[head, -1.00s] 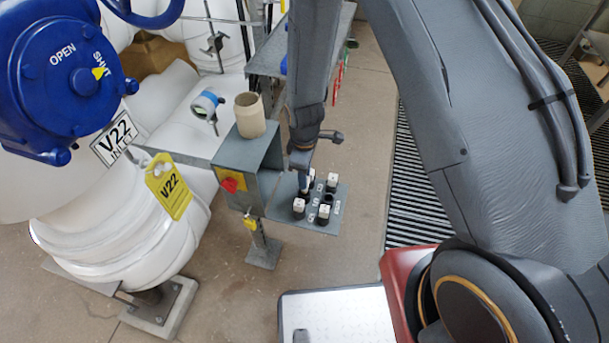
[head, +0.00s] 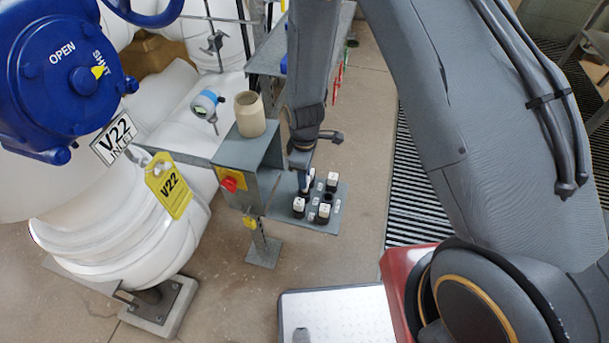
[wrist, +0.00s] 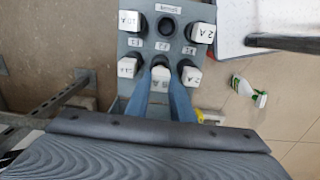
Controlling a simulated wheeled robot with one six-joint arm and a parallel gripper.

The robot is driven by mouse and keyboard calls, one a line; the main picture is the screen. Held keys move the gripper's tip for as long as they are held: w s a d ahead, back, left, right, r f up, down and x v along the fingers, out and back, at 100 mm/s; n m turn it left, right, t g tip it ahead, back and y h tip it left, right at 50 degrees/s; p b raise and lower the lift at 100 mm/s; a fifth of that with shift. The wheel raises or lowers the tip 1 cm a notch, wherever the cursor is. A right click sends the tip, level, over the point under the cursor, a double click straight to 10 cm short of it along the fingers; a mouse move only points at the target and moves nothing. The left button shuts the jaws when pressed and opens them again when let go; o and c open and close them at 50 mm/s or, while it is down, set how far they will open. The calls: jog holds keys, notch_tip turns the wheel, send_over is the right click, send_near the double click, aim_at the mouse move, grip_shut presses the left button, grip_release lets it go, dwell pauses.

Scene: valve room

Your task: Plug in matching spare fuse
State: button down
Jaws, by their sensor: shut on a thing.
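My gripper (wrist: 165,88) is shut on a white-capped fuse (wrist: 160,73), the middle one of the near row in the wrist view; its rating is hard to read. I cannot tell whether this fuse is fully seated or slightly raised. In the far row, an empty round socket (wrist: 166,26) lies between a white fuse (wrist: 130,21) at left and a fuse marked 2 A (wrist: 203,33) at right. Fuses flank my fingers at left (wrist: 128,66) and right (wrist: 190,73). In the head view, my gripper (head: 303,187) is down at the fuse panel (head: 322,224), partly hiding it.
A grey box with a red knob (head: 229,184) and a beige cup (head: 250,114) on top stands left of the panel. White pipework with a yellow V22 tag (head: 169,191) is further left.

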jog(key=shift+f+b, duration=0.7)
jog(key=shift+f, duration=0.95)
dwell(0.9)
jog(key=c, duration=1)
grip_release()
jog(key=shift+r, duration=0.15)
jog(key=shift+r+p, duration=2.65)
jog(key=shift+r, duration=0.95)
